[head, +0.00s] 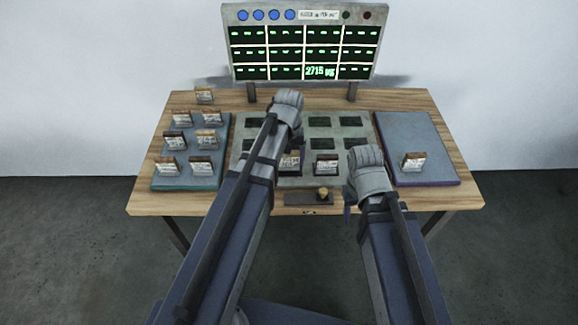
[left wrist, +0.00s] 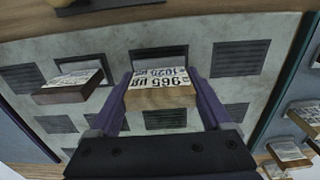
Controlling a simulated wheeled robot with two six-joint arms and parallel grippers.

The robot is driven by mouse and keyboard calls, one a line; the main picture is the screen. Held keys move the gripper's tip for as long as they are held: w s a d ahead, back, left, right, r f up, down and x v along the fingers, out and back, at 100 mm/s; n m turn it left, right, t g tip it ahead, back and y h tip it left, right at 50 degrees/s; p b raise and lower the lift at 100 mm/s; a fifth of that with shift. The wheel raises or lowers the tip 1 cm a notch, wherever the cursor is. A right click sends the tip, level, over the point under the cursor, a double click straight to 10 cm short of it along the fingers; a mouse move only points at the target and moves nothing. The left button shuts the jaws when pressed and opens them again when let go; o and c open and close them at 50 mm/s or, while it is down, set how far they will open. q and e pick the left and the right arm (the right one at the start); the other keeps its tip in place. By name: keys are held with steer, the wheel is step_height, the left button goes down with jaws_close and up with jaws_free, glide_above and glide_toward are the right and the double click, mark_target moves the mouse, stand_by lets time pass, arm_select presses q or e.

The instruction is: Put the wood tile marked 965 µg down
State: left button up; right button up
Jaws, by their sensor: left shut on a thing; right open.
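My left gripper (left wrist: 165,88) is shut on a wood tile marked 965 µg (left wrist: 160,97), whose print appears upside down in the left wrist view. A line reading 1020 µg shows just above that number. The held tile is over the grey slotted panel (left wrist: 205,85), close to a dark front-row slot; whether it touches is unclear. In the head view a tile (head: 290,161) shows beside my left arm, and the fingertips are largely hidden. My right gripper (head: 350,195) is open at the panel's front right, partly hidden by its own hand.
Another tile (head: 326,164) stands in the front row, right of the left arm. Several tiles stand on the left blue mat (head: 190,180); one (head: 413,160) stands on the right mat (head: 420,130). A knob (head: 322,193) sits at the front. A board (head: 305,45) reads 2715 µg.

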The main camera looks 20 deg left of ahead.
arm_select(q)
steer(key=shift+f+b, duration=0.4)
steer(key=shift+f, duration=0.5)
arm_select(e)
steer(key=shift+f, duration=0.9)
arm_select(q)
steer(key=shift+f, duration=0.15)
steer(key=o, duration=1.5)
steer(key=shift+c, duration=0.2)
arm_select(e)
steer(key=shift+f, duration=0.1)
arm_select(q)
steer(key=shift+r, duration=0.2)
step_height(320, 180, up, 12)
steer(key=p, duration=1.2)
steer(key=s+d+m+y, duration=0.1)
steer(key=s+d+m, duration=0.6)
steer(key=s+d, duration=0.3)
steer(key=s, duration=0.4)
steer(key=shift+s+d, duration=0.15)
steer(key=shift+d, duration=0.1)
arm_select(e)
step_height(320, 180, up, 12)
